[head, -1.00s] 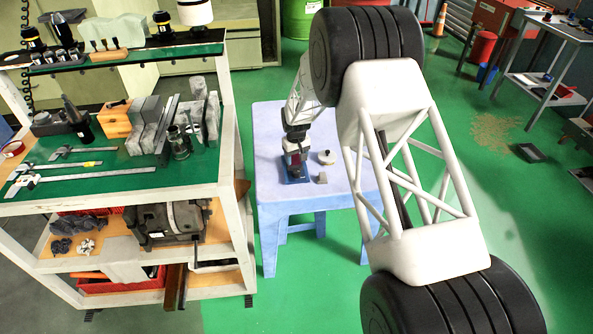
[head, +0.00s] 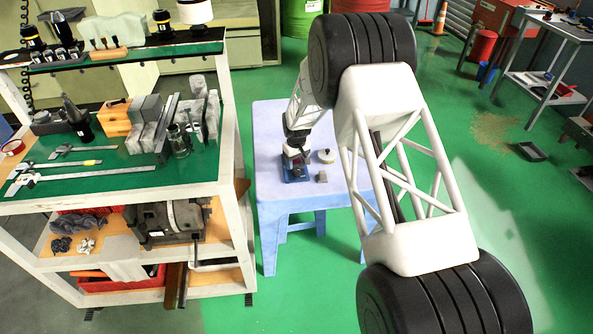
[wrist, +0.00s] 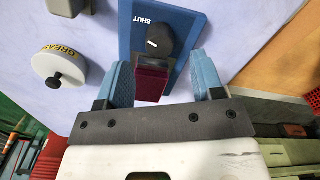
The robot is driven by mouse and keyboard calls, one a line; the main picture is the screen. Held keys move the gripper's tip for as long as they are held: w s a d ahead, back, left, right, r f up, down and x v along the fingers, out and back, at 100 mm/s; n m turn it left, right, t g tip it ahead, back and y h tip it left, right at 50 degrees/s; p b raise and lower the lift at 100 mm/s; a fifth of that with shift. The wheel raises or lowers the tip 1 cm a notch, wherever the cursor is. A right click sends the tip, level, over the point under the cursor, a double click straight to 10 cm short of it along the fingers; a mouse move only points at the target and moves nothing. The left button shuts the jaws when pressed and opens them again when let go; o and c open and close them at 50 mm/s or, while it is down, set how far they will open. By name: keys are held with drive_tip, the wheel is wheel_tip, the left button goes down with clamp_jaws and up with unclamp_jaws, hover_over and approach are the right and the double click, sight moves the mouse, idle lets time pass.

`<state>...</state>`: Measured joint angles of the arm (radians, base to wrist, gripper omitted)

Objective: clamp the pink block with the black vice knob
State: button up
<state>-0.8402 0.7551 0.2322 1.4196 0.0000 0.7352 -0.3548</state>
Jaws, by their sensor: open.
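The blue vice base (wrist: 135,25) lies on the pale table, with the word SHUT printed on it. The black knob (wrist: 160,38) stands on it, beyond the fingertips in the wrist view. The dark pink block (wrist: 152,84) shows just in front of the knob, between the fingers and nearer the left one. My gripper (wrist: 163,78) is open, its blue fingers apart on either side, with a visible gap to the block on the right. In the head view my gripper (head: 293,145) hangs over the vice and partly hides it; the blue base (head: 296,177) shows below.
A white round grease lid (wrist: 75,65) with a dark knob sits left of the vice. A small grey block (head: 321,177) lies on the blue-legged table (head: 345,180). The loaded tooling cart (head: 150,188) stands left of the table. The table's right part is partly hidden by my arm.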

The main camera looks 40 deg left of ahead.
sight(297, 169)
drive_tip(key=shift+f, duration=2.5)
drive_tip(key=c, duration=0.9)
